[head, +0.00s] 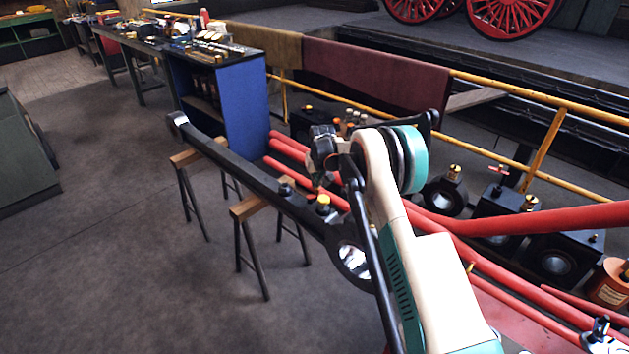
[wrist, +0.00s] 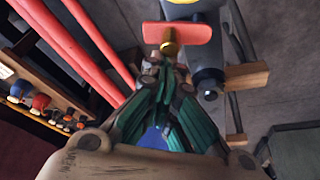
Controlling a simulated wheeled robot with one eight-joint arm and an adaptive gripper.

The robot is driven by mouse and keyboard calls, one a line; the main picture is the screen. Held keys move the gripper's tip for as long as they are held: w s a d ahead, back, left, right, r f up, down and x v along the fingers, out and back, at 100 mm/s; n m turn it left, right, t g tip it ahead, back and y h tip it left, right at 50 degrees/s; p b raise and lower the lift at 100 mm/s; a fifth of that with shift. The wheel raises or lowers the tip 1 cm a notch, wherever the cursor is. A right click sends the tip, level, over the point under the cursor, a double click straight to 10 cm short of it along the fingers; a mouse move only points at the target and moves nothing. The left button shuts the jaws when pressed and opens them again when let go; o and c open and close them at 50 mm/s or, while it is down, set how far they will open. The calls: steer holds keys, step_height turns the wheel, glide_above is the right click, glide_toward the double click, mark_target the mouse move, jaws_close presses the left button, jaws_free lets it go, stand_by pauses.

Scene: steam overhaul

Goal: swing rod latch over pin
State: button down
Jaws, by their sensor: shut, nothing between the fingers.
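The long black rod (head: 250,180) lies across two trestles in the head view, its ringed end (head: 352,262) nearest me. A yellow knob (head: 323,200) and a dark upright pin (head: 286,187) stand on it. In the wrist view a red latch plate (wrist: 190,33) with a brass knob (wrist: 169,47) lies just beyond my fingertips. The dark pin (wrist: 208,80) is to the right of the tips, apart from the plate. My gripper (wrist: 165,68) is shut and empty, close to the brass knob; contact cannot be told. In the head view my gripper (head: 318,186) partly hides the latch.
Wooden-topped trestles (head: 250,207) carry the rod. Red pipes (head: 455,258) and a yellow railing (head: 500,157) run along the right. A blue cabinet (head: 240,105) stands beyond the rod. The floor to the left is open.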

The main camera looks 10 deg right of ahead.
steer(key=m, duration=0.2)
steer(key=s+d+m+h, duration=0.1)
steer(key=m, duration=0.1)
steer(key=s+m+h, duration=0.1)
steer(key=m, duration=0.1)
steer(key=shift+d+p, duration=0.15)
steer(key=shift+p, duration=0.25)
steer(key=m, duration=0.1)
steer(key=s+m+g, duration=0.1)
steer(key=m, duration=0.1)
steer(key=shift+s+d+m+h, duration=0.15)
steer(key=shift+m+h, duration=0.15)
steer(key=shift+h, duration=0.1)
steer(key=shift+s+m+g+h, duration=0.3)
steer(key=shift+s+m+g, duration=0.15)
steer(key=shift+m, duration=0.75)
steer(key=shift+s, duration=0.1)
